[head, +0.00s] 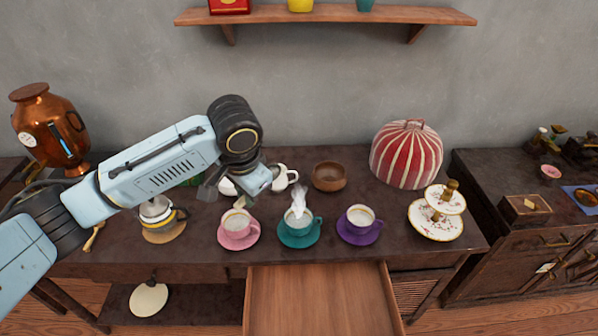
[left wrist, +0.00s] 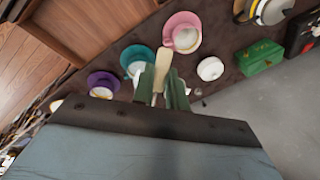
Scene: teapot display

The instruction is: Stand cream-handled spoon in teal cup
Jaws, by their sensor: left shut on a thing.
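The teal cup (head: 297,228) stands upright on its saucer at the front middle of the table, with white steam over it. It also shows in the left wrist view (left wrist: 137,58). My left gripper (left wrist: 161,84) is shut on the cream-handled spoon (left wrist: 161,70), whose cream handle sticks out beyond the fingers. The spoon's other end is hidden by the gripper. In the head view a small cream part of the spoon (head: 240,202) shows below the wrist, above and behind the pink cup, to the left of the teal cup. My right gripper is out of view.
A pink cup (head: 238,226) stands left of the teal cup and a purple cup (head: 360,221) right of it. Behind are a white teapot (head: 283,178) and a wooden bowl (head: 328,177). An open drawer (head: 318,300) juts out in front. A striped cosy (head: 406,155) stands right.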

